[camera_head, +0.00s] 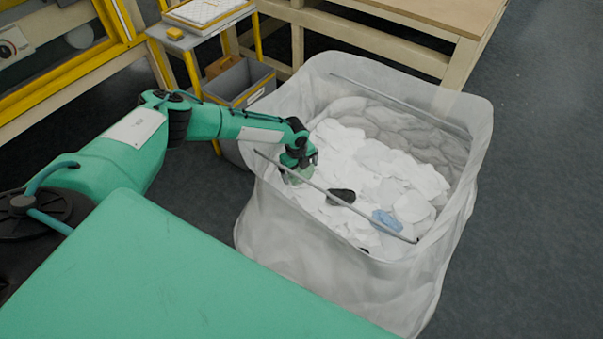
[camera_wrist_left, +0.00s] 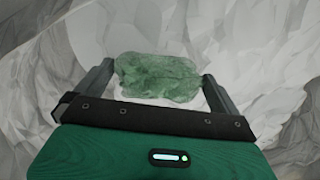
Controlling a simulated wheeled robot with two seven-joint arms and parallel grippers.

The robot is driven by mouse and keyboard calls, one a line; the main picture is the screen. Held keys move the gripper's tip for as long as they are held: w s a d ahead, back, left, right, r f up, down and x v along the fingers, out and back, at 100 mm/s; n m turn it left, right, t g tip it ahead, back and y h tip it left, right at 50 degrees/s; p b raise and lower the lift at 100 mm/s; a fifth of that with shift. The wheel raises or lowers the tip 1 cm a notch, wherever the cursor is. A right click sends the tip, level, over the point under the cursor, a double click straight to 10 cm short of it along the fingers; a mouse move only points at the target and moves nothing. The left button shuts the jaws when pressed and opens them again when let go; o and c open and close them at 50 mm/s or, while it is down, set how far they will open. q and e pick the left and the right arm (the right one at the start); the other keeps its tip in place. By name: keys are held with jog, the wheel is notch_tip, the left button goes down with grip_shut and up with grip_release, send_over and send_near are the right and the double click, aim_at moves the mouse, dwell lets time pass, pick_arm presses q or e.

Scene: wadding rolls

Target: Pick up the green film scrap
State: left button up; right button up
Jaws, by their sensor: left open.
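The green film scrap (camera_wrist_left: 157,78) is a crumpled, translucent green piece lying on white wadding in the left wrist view. It also shows in the head view (camera_head: 297,176), partly hidden under my left gripper (camera_head: 299,160). In the left wrist view my left gripper (camera_wrist_left: 158,85) is open, with one finger on each side of the scrap. The scrap spans most of the gap between the fingers; I cannot tell whether they touch it. My right gripper is not in view.
The scrap lies inside a large translucent bag (camera_head: 330,279) filled with white wadding (camera_head: 385,175). A dark object (camera_head: 341,196) and a blue piece (camera_head: 386,220) lie on the wadding to the right. A thin bar (camera_head: 335,197) crosses the bag's near side. A grey bin (camera_head: 240,82) stands behind.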

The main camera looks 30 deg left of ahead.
pick_arm(q)
jog(key=c, duration=0.7)
jog(key=shift+o, duration=0.2)
jog(key=shift+r, duration=0.15)
